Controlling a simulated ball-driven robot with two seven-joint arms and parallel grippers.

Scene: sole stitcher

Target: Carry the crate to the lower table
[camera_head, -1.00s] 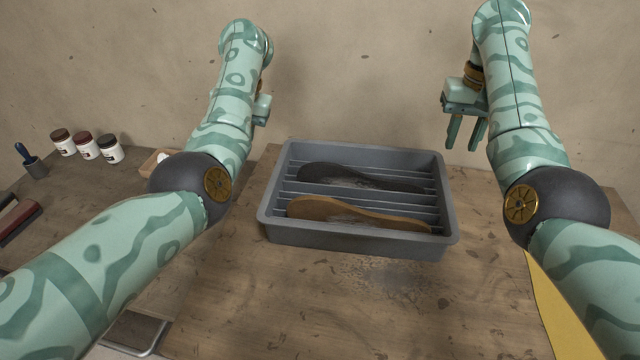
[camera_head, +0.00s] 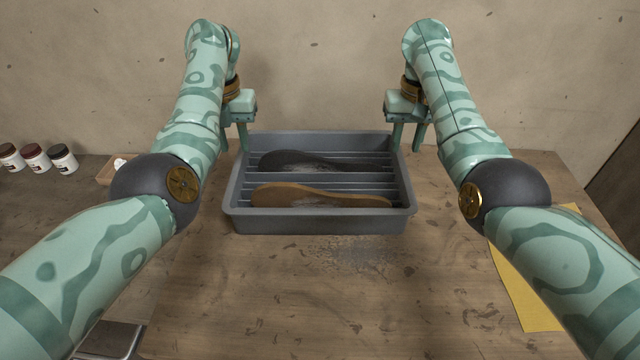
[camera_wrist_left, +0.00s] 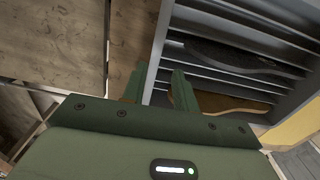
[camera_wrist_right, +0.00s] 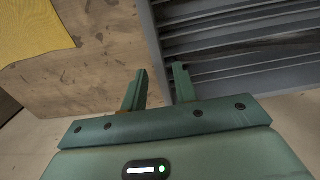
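The grey crate (camera_head: 320,222) stands on the wooden table. It has slots and holds a dark sole (camera_head: 325,161) at the back and a tan sole (camera_head: 315,197) at the front. My left gripper (camera_head: 233,138) is open at the crate's left wall, fingers pointing down. In the left wrist view its fingers (camera_wrist_left: 159,85) lie either side of the line of the crate wall (camera_wrist_left: 158,50). My right gripper (camera_head: 407,137) is open at the right wall. In the right wrist view its fingers (camera_wrist_right: 160,85) flank that wall (camera_wrist_right: 150,38). Contact cannot be told.
Several jars (camera_head: 62,159) and a small wooden box (camera_head: 112,171) are at the left. A yellow sheet (camera_head: 525,285) lies at the table's right. The wall is close behind the crate. The table in front of the crate is clear. No lower table is clearly identifiable.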

